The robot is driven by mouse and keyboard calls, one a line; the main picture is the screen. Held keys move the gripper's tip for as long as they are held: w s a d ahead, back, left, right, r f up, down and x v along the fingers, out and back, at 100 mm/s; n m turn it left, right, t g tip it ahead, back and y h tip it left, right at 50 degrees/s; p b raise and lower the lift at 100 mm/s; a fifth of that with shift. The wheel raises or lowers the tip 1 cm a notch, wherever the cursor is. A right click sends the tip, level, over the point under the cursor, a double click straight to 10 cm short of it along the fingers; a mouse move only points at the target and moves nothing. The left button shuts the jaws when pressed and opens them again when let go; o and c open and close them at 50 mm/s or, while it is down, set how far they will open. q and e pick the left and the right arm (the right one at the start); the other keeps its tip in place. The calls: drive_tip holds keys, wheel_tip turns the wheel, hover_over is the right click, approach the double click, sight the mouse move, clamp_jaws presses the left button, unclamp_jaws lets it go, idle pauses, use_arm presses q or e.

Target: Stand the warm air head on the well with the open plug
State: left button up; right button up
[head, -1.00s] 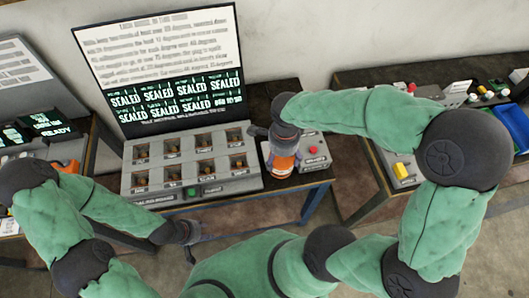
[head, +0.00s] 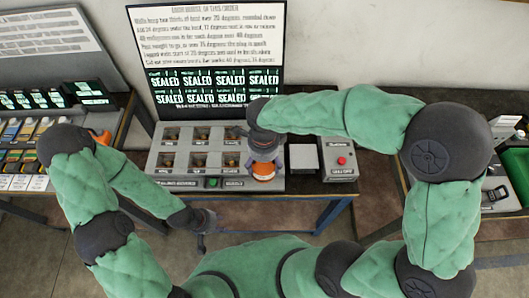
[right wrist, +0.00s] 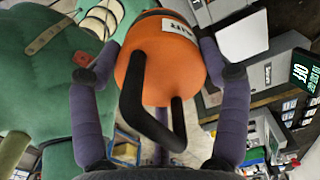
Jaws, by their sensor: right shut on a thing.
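The warm air head (head: 264,170) is orange with a pale label and a black looped handle. In the right wrist view it (right wrist: 160,72) sits between the two purple fingers of my right gripper (right wrist: 160,75), which is shut on it. In the head view it is over the right end of the grey well console (head: 165,160). Whether it touches the console is unclear. The console has two rows of wells (head: 200,134); my right gripper and the head hide the rightmost ones. The screen (head: 205,90) repeats SEALED. My left gripper (head: 204,228) hangs low in front of the table; its jaws are unclear.
A white square pad (head: 303,157) and a grey box with a red button (head: 341,160) stand right of the console. A green button (head: 212,183) is on the console front.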

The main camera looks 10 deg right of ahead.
drive_tip(key=shift+w+d+f, duration=0.5)
drive_tip(key=shift+w+f, duration=1.4)
drive_tip(key=shift+f, duration=0.1)
drive_tip(key=shift+w+d+f, duration=0.5)
drive_tip(key=shift+w+f, duration=1.4)
drive_tip(key=shift+f, duration=0.05)
drive_tip(key=shift+w+d+f, duration=0.5)
drive_tip(key=shift+w+f, duration=1.4)
drive_tip(key=shift+f, duration=0.1)
drive_tip(key=shift+f, duration=0.15)
drive_tip(key=o, duration=1.6)
drive_tip(key=shift+o, duration=0.2)
drive_tip(key=shift+s, duration=0.1)
wheel_tip(320, 180, up, 12)
